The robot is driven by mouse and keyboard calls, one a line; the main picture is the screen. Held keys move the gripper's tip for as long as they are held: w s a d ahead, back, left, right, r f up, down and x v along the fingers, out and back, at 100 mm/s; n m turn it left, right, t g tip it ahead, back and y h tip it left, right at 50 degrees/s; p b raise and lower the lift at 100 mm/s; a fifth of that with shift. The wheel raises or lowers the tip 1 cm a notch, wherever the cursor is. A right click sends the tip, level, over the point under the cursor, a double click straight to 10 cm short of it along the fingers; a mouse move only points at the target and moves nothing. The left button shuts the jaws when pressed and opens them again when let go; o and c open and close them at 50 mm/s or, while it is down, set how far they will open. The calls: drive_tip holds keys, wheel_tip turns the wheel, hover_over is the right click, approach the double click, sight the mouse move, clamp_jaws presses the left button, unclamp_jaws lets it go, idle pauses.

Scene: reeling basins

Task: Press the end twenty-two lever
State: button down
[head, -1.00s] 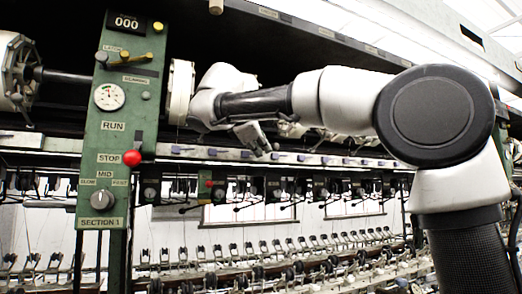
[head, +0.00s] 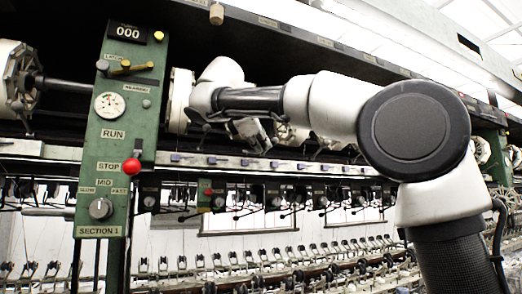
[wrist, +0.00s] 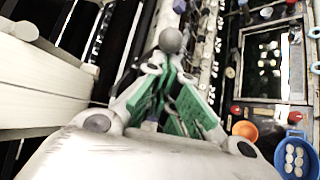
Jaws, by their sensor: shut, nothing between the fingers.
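My gripper (head: 262,142) hangs near the long pale rail in the head view, to the right of the green control panel. In the wrist view my gripper (wrist: 168,72) is shut and empty, with green pads on its fingers. A grey ball (wrist: 171,40) shows just beyond the fingertips; I cannot tell whether they touch. A row of small bluish levers (head: 211,160) runs along the rail, and a blue one (wrist: 179,6) shows at the top of the wrist view. No number is readable, so I cannot tell which lever is end twenty-two.
The green panel (head: 121,150) carries a dial, a selector knob and a red ball knob (head: 132,166). Large pale reels stand behind the arm. Several small fittings fill the lower rows. In the wrist view, an orange bowl (wrist: 245,130) and a blue basin (wrist: 294,158) are at right.

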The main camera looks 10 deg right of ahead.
drive_tip(key=shift+r, duration=0.25)
drive_tip(key=shift+r, duration=0.65)
drive_tip(key=shift+a+r, duration=0.1)
drive_tip(key=s+a+r, duration=0.1)
drive_tip(key=s+a, duration=0.9)
drive_tip(key=s, duration=0.3)
drive_tip(key=shift+r, duration=0.4)
